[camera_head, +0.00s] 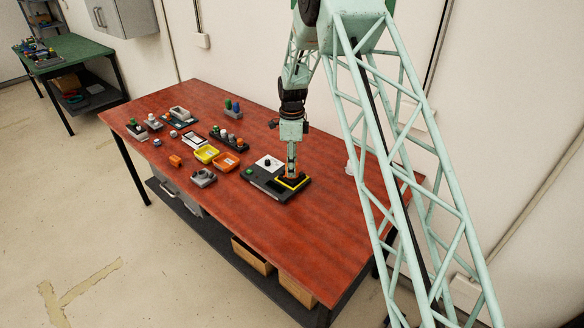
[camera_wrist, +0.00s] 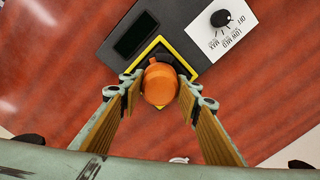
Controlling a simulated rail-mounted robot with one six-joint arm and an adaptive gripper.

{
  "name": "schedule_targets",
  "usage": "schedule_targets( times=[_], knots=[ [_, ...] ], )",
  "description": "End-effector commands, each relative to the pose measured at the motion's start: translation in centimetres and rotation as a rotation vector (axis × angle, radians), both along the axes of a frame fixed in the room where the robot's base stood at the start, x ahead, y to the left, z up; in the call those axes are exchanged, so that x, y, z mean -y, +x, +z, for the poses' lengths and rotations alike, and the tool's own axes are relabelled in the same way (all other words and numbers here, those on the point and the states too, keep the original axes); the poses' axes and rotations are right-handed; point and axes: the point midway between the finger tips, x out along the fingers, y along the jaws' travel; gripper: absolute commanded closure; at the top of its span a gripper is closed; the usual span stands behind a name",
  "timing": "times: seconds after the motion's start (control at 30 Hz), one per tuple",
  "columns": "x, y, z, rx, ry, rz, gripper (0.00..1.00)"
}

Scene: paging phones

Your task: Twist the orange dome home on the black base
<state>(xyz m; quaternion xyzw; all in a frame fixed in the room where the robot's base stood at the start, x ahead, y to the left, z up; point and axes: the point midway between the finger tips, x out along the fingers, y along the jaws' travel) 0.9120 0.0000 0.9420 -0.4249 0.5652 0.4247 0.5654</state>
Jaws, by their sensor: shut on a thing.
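The orange dome (camera_wrist: 160,84) sits between the two fingers of my gripper (camera_wrist: 160,88) in the wrist view, and the fingers are shut on its sides. The dome is over the black base (camera_wrist: 160,50), which shows just behind it inside a yellow square border (camera_wrist: 140,58) on a dark panel. Most of the base is hidden under the dome and fingers, so I cannot tell how the dome is seated. In the head view my gripper (camera_head: 292,172) points straight down at the panel's right end.
The dark panel (camera_head: 258,180) also carries a white plate with a black knob (camera_wrist: 221,18) and a dark window (camera_wrist: 135,35). Left of it stand a grey part (camera_head: 203,178), an orange tray (camera_head: 226,161) and a yellow tray (camera_head: 206,154). The red tabletop (camera_head: 310,230) is clear in front.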

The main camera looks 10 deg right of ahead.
Motion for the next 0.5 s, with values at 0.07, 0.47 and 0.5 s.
schedule_targets(
  times=[0.07, 0.47, 0.5],
  knots=[
    [-0.01, -0.02, -0.04, 0.000, 0.000, -0.015, 0.76],
    [-0.02, -0.03, -0.03, -0.001, 0.000, -0.027, 0.76],
    [-0.01, -0.02, -0.03, 0.000, 0.000, -0.036, 0.76]
  ],
)
